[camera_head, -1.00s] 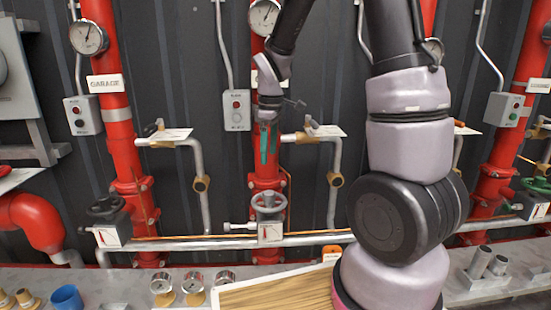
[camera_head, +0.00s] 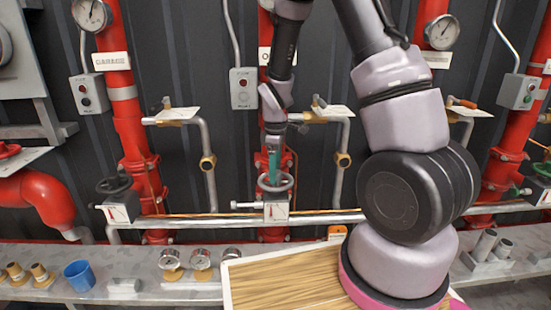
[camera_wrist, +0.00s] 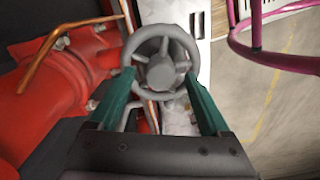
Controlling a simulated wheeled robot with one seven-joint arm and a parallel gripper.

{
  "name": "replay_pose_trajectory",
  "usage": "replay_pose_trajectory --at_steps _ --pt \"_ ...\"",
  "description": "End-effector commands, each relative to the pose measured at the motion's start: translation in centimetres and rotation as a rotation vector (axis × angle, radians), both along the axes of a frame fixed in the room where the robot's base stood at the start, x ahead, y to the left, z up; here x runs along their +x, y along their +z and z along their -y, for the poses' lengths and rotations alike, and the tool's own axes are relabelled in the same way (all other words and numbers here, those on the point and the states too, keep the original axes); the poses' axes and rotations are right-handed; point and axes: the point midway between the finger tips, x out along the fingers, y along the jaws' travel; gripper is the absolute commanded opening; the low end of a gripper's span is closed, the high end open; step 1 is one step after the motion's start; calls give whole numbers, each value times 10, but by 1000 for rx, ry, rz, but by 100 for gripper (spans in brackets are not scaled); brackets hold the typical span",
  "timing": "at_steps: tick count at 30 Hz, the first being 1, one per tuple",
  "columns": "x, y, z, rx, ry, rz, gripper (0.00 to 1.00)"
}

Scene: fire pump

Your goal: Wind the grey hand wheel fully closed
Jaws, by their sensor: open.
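The grey hand wheel (camera_head: 276,182) sits on the middle red riser, just above a small white gauge plate (camera_head: 276,211). In the wrist view the wheel (camera_wrist: 160,62) is seen face-on, with a round rim, spokes and a central hub. My gripper (camera_head: 272,176) points down at the wheel from above. Its two green fingers (camera_wrist: 166,92) are spread apart, one on each side of the wheel's near rim. The tips overlap the rim in the picture; I cannot tell whether they touch it. Nothing is held between them.
A black hand wheel (camera_head: 114,184) is on the left riser (camera_head: 128,130). A horizontal silver pipe (camera_head: 190,220) runs just below the wheels. A valve handle (camera_head: 318,103) projects above right.

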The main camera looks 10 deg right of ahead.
Motion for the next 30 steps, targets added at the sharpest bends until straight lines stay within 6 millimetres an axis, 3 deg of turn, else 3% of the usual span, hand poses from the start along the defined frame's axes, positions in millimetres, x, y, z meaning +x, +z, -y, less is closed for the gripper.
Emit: replay_pose_trajectory --at_steps 11,15,17,18,19,20,23,24,30 --pt "0 -6 0 0 0 0 81" --pt "0 -6 0 0 0 0 27" --pt "0 -6 0 0 0 0 4" --pt "0 -6 0 0 0 0 0" --pt "0 -6 0 0 0 0 0" --pt "0 -6 0 0 0 0 42" --pt "0 -6 0 0 0 0 4" --pt "0 -6 0 0 0 0 0" --pt "0 -6 0 -1 -97 0 0"
